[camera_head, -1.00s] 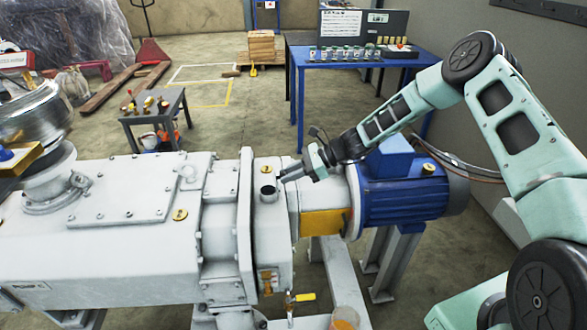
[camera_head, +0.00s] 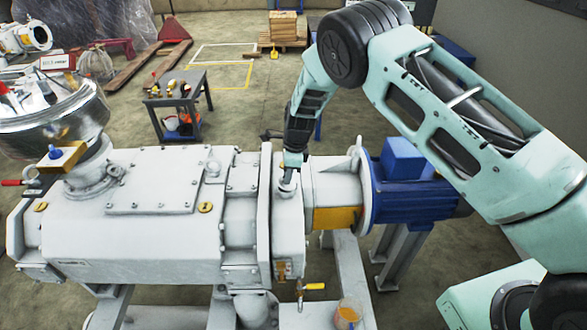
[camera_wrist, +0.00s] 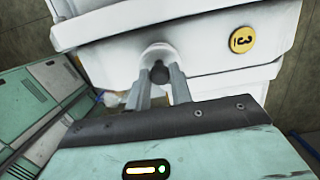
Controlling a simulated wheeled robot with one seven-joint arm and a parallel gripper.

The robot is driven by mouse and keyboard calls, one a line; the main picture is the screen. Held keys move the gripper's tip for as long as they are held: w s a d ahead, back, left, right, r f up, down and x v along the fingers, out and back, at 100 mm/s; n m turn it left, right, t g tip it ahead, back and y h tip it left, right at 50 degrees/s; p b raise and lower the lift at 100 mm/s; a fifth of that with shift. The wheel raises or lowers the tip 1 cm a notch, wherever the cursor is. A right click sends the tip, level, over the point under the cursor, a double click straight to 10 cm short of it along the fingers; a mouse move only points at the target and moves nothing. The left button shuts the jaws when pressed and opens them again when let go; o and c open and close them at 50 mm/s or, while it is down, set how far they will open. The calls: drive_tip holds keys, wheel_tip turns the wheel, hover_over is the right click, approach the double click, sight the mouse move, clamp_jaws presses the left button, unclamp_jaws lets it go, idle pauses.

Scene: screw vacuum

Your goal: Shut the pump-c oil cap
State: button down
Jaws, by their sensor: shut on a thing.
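The white screw pump (camera_head: 160,240) fills the lower left of the head view, with a blue motor (camera_head: 405,190) at its right end. Its round filler neck (camera_head: 287,188) stands on the end housing. My gripper (camera_head: 288,172) points down at this neck from above. In the wrist view, the two fingers of my gripper (camera_wrist: 160,85) are shut on a small dark grey piece, which looks like the oil cap (camera_wrist: 158,72). It sits at the mouth of the neck (camera_wrist: 157,50). The fingers hide part of it, so I cannot tell how it is seated.
A yellow round tag (camera_wrist: 241,40) marked 3 is on the housing beside the neck. A yellow-handled valve (camera_head: 310,287) and a jar (camera_head: 348,315) are below the housing. A grey tool table (camera_head: 180,90) stands behind the pump. Open floor lies behind it.

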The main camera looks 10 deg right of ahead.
drive_tip(key=shift+w+a+f+h+b, duration=0.15)
drive_tip(key=shift+a+f+h+b, duration=0.45)
drive_tip(key=shift+h+b, duration=0.45)
drive_tip(key=shift+a+f+g+h+b, duration=0.15)
drive_tip(key=shift+a+g+h+b, duration=0.2)
drive_tip(key=shift+h+b, duration=0.6)
drive_tip(key=c, duration=1.2)
unclamp_jaws()
drive_tip(key=shift+c, duration=0.2)
drive_tip(key=a+r+b, duration=0.3)
drive_tip(key=r+b, duration=0.1)
drive_tip(key=r, duration=1.3)
drive_tip(key=shift+w+a, duration=0.2)
drive_tip(key=shift+w, duration=0.2)
drive_tip(key=shift+s+r, duration=0.1)
